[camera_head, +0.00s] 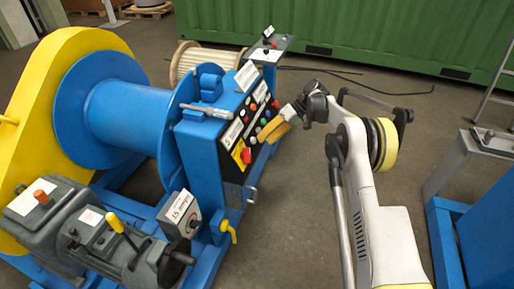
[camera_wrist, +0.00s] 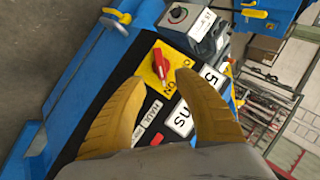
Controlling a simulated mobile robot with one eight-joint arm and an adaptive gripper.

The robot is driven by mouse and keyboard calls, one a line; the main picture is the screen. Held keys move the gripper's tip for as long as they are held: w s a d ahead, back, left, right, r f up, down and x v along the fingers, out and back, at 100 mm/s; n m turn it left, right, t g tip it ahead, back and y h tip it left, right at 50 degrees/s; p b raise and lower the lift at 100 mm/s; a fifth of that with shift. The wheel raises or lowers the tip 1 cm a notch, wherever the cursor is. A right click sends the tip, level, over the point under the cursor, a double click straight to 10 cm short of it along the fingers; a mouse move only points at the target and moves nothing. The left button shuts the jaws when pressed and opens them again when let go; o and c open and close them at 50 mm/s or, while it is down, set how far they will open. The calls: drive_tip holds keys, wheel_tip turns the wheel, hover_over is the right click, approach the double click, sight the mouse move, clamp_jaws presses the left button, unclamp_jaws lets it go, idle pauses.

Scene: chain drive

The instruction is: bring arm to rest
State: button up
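My arm reaches up from the bottom right in the head view. My gripper (camera_head: 272,133) has yellow fingers and hangs just right of the control panel (camera_head: 232,147) on the blue winch. In the wrist view the two fingers of my gripper (camera_wrist: 162,74) stand apart with nothing between them. The panel face shows through the gap, with a red rotary switch on a yellow plate (camera_wrist: 152,60) just beyond the fingertips. I cannot tell how close the fingers are to the panel.
The blue drum (camera_head: 108,115) and yellow guard (camera_head: 35,95) fill the left. A grey motor unit (camera_head: 115,240) stands in front. A blue frame (camera_head: 490,225) stands at right. A green container (camera_head: 390,35) closes the back. Bare floor (camera_head: 290,210) lies between winch and arm.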

drive_tip(key=shift+d+r, duration=0.45)
drive_tip(key=shift+w, duration=0.1)
drive_tip(key=s+d+r+m+t+h, duration=0.25)
drive_tip(key=s+r, duration=0.45)
drive_tip(key=r, duration=0.4)
drive_tip(key=s+d+r+m+t+h, duration=0.2)
drive_tip(key=s+d+r, duration=0.1)
drive_tip(key=s+r, duration=0.55)
drive_tip(key=s+d+r+m+t+h, duration=0.1)
drive_tip(key=s+d+r, duration=0.1)
drive_tip(key=s, duration=0.4)
drive_tip(key=s+d+r+m+t+h, duration=0.1)
drive_tip(key=s+d+r, duration=0.1)
drive_tip(key=s, duration=0.4)
drive_tip(key=s+d+f+t+h, duration=0.1)
drive_tip(key=s+d+f, duration=0.1)
drive_tip(key=s, duration=0.4)
drive_tip(key=s+d+f+t+h, duration=0.1)
drive_tip(key=s+d+f, duration=0.1)
drive_tip(key=s, duration=0.5)
drive_tip(key=shift+s+f+m+t, duration=0.15)
drive_tip(key=shift+f+m+t, duration=0.25)
drive_tip(key=shift+f, duration=0.35)
